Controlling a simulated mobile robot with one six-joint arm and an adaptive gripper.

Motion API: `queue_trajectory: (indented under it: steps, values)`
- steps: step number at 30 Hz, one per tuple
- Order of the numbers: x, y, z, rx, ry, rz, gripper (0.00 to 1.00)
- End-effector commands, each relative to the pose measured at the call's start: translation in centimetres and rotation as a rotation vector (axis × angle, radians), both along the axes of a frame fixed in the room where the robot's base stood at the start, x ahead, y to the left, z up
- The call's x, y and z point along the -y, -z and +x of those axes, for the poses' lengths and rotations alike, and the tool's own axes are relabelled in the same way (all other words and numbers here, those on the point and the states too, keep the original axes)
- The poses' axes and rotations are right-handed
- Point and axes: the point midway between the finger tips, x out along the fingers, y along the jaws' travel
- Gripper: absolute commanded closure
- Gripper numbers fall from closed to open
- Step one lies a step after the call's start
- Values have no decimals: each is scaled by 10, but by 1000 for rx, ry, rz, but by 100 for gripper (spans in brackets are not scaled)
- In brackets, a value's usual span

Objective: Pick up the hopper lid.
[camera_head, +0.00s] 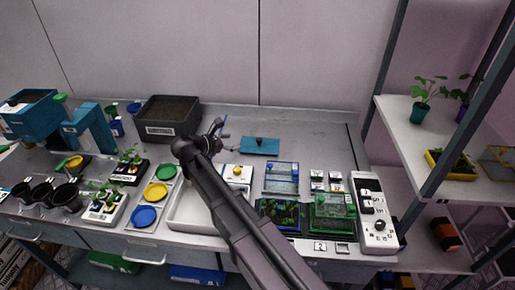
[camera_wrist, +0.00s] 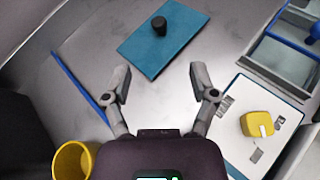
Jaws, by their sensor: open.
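The hopper lid (camera_head: 262,148) is a flat teal rectangular plate with a dark knob, lying on the grey bench toward the back wall. In the wrist view the lid (camera_wrist: 182,47) lies ahead of the fingertips, its round black knob (camera_wrist: 159,25) standing up near its middle. My gripper (camera_wrist: 159,78) is open and empty, its two fingers spread short of the lid's near edge. In the head view my gripper (camera_head: 218,133) is to the left of the lid, and my arm hides part of the bench.
A white scale (camera_wrist: 240,150) with a yellow piece lies right of my gripper. A blue rod (camera_wrist: 82,90) lies at its left, and a yellow cup (camera_wrist: 60,158) is near the lower left. A dark soil bin (camera_head: 168,132) stands left of my gripper. The bench right of the lid is clear.

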Motion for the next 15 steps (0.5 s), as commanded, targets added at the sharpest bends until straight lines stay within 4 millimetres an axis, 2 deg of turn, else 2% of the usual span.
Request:
queue_trajectory:
  steps: [1, 4, 15]
  values:
    - [0, 8, 0, 0, 0, 0, 25]
    - [-1, 13, 0, 0, -1, 0, 25]
    - [-3, 14, -1, 0, -3, 1, 25]
